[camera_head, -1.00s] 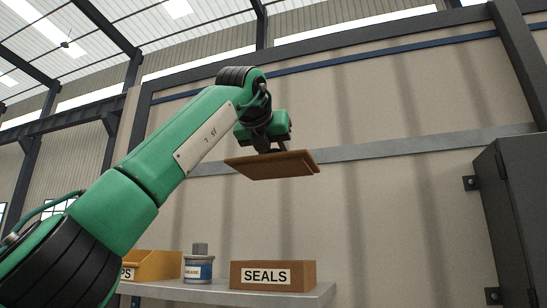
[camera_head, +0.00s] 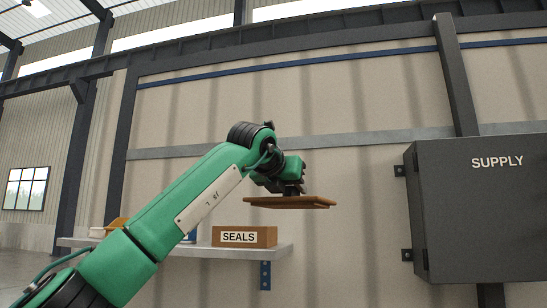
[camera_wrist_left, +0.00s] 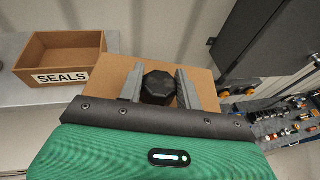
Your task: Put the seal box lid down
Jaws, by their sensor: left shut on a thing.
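The seal box lid (camera_head: 290,202) is a flat brown board, held about level in the air in the head view. In the left wrist view the lid (camera_wrist_left: 203,80) lies beneath the fingers, with a dark faceted knob (camera_wrist_left: 158,88) between them. My left gripper (camera_head: 293,188) is shut on this knob; its two grey fingers (camera_wrist_left: 158,90) show on either side of it. The brown box marked SEALS (camera_head: 245,236) stands on the shelf, left of and below the lid. In the left wrist view the SEALS box (camera_wrist_left: 62,55) is open-topped and looks empty. My right gripper is not in view.
The pale shelf (camera_head: 270,250) ends just right of the SEALS box. A dark SUPPLY cabinet (camera_head: 480,215) hangs on the wall to the right. A blue-labelled can (camera_head: 189,237) is mostly hidden behind my arm. Several small parts (camera_wrist_left: 290,115) lie at the right in the wrist view.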

